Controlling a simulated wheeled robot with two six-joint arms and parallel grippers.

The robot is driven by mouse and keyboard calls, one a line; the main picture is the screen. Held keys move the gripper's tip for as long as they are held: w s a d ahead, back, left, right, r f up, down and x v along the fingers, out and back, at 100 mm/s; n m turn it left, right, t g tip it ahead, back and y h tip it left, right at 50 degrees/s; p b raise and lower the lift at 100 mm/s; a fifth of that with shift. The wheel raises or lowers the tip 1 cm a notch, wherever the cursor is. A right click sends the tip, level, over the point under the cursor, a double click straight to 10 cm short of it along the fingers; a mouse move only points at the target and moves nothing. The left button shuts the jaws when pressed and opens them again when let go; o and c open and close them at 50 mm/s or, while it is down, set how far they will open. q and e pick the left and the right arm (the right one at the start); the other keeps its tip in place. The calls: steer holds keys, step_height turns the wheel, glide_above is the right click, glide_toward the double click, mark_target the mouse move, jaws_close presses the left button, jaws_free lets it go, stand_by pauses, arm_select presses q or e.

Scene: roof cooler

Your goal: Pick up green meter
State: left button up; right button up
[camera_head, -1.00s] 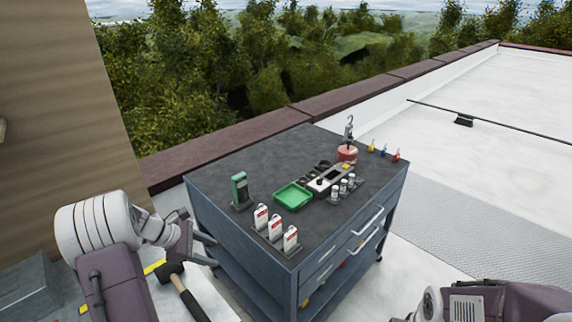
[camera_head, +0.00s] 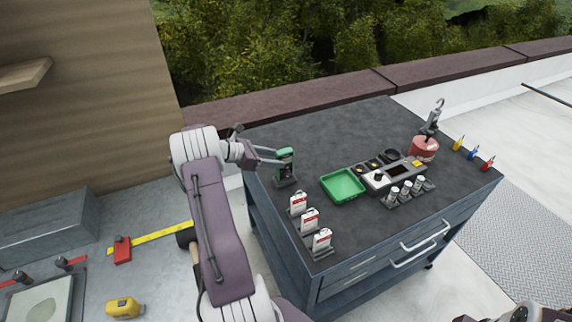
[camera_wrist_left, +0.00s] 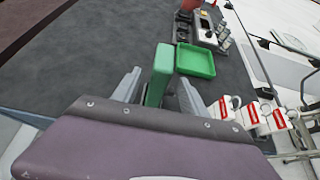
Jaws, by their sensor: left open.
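The green meter (camera_head: 285,162) stands upright in a small dark holder on the left part of the dark cart top. My left gripper (camera_head: 277,157) reaches in from the left at the meter's height, its fingers open around or just beside it. In the left wrist view the green meter (camera_wrist_left: 159,76) shows between the two open fingers (camera_wrist_left: 157,90), with its lower part hidden by my wrist. I cannot tell whether a finger touches it. My right arm (camera_head: 525,312) shows only in part at the lower right; its gripper is out of view.
A green tray (camera_head: 343,186) lies right of the meter. Several white-and-red tags (camera_head: 309,219) stand in front. A grey device (camera_head: 393,174), small bottles (camera_head: 407,190) and a red canister (camera_head: 423,149) are further right. The back left of the cart top (camera_head: 330,127) is clear.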

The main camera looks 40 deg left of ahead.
mark_target(288, 150)
arm_select(q)
steer(key=x, duration=0.4)
steer(key=shift+r+p, duration=0.15)
steer(key=shift+p, duration=0.25)
steer(key=shift+w+d+f, duration=0.2)
steer(key=shift+w+f, duration=0.1)
steer(key=shift+w, duration=0.15)
steer(key=shift+r, duration=0.1)
jaws_close()
step_height(288, 150, up, 4)
steer(key=shift+d+r, duration=0.15)
steer(key=s+d+r+b, duration=0.1)
steer(key=s+d+r, duration=0.1)
steer(key=d+r, duration=0.4)
steer(key=d, duration=0.5)
steer(key=shift+s+r+b, duration=0.35)
steer(key=shift+s+b, duration=0.05)
